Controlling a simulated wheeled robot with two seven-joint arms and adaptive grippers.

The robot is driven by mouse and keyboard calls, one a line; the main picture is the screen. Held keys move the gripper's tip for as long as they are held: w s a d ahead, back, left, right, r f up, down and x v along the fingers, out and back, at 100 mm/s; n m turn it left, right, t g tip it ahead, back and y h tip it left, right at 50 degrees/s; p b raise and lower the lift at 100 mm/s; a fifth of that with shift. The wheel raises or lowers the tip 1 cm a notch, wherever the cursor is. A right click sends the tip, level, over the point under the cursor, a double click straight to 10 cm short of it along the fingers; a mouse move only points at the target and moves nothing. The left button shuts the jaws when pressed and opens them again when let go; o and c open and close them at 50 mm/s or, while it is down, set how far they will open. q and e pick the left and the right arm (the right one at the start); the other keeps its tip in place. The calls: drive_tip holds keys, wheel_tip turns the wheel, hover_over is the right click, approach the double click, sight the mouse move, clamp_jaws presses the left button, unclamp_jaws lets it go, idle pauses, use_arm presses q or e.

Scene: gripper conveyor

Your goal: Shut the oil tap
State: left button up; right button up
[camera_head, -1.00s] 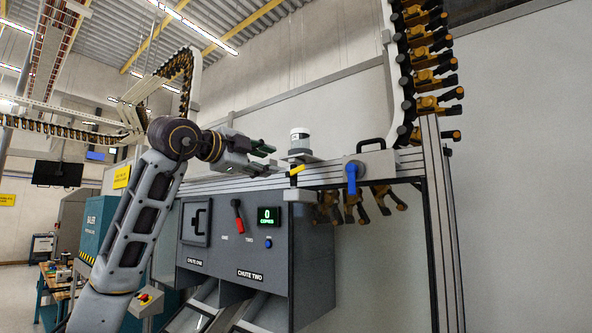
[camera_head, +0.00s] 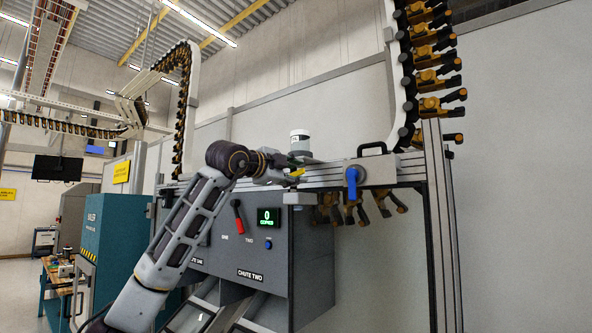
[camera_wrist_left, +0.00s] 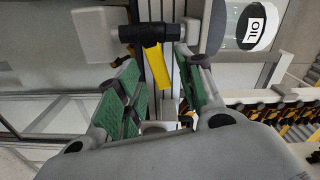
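The oil tap has a yellow lever (camera_wrist_left: 156,68) on a black body (camera_wrist_left: 149,33) in the left wrist view. In the head view the lever (camera_head: 297,173) shows small below the white oil pot (camera_head: 299,142). The pot, marked OIL, also shows at the top right of the wrist view (camera_wrist_left: 254,25). My left gripper (camera_wrist_left: 157,66) is open, with its green-padded fingers on either side of the lever. Whether a pad touches the lever I cannot tell. In the head view the left gripper (camera_head: 276,174) is partly hidden by its own wrist. My right gripper is not in view.
A blue lever (camera_head: 352,176) sits on a grey block on the rail to the right, near a black handle (camera_head: 371,147). Below is the grey chute cabinet (camera_head: 312,250) with a red lever (camera_head: 239,222). Orange-black grippers (camera_head: 430,80) hang from the conveyor.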

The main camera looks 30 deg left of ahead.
use_arm(q)
drive_tip(key=shift+w, duration=0.6)
clamp_jaws()
drive_tip(key=shift+d+f+m, duration=0.1)
drive_tip(key=shift+f+m, duration=0.05)
drive_tip(key=shift+m, duration=0.15)
drive_tip(key=shift+f+m+b, duration=0.2)
drive_tip(key=shift+f+m, duration=0.05)
drive_tip(key=shift+m, duration=0.4)
drive_tip(key=shift+f+m+b, duration=0.2)
drive_tip(key=shift+f+m, duration=0.05)
drive_tip(key=shift+m, duration=0.4)
unclamp_jaws()
